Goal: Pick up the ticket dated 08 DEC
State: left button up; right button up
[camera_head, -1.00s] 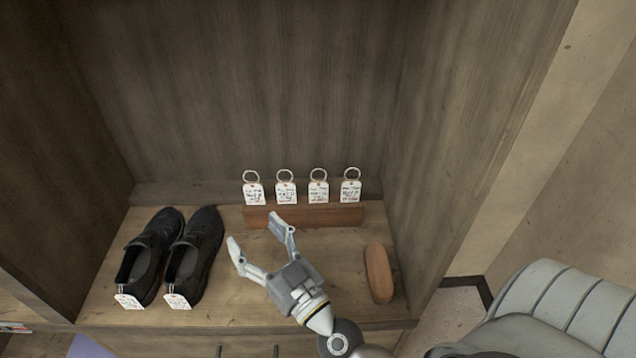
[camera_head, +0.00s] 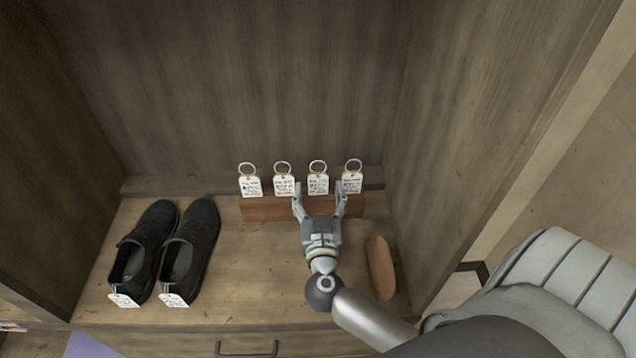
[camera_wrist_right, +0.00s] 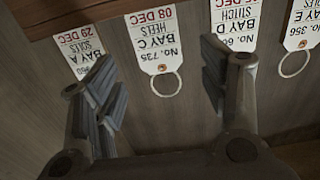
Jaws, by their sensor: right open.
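The ticket dated 08 DEC (camera_wrist_right: 152,38) shows upside down in the right wrist view, reading HEELS, BAY C, No. 735, with its metal ring below it. In the head view it is the third white tag from the left (camera_head: 318,184), upright on the wooden block (camera_head: 268,209). My right gripper (camera_head: 320,188) is open, with one finger to each side of this ticket. In the wrist view the gripper (camera_wrist_right: 156,70) has nothing between its fingers that it grips; whether a finger touches a ticket I cannot tell. My left gripper is not in view.
The 20 DEC ticket (camera_wrist_right: 82,42) and the BAY D ticket (camera_wrist_right: 234,22) stand close on either side, partly behind my fingers. A BAY E ticket (camera_wrist_right: 303,25) is farther along. Black shoes (camera_head: 192,245) stand left, a wooden piece (camera_head: 380,267) lies right. Cabinet walls enclose the shelf.

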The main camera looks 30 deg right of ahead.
aim_at(318, 181)
jog(key=x, duration=0.5)
jog(key=shift+w+d+f, duration=0.1)
jog(key=shift+w+f, duration=0.15)
jog(key=shift+s+r, duration=0.1)
jog(key=shift+c, duration=0.8)
jog(key=c, duration=0.7)
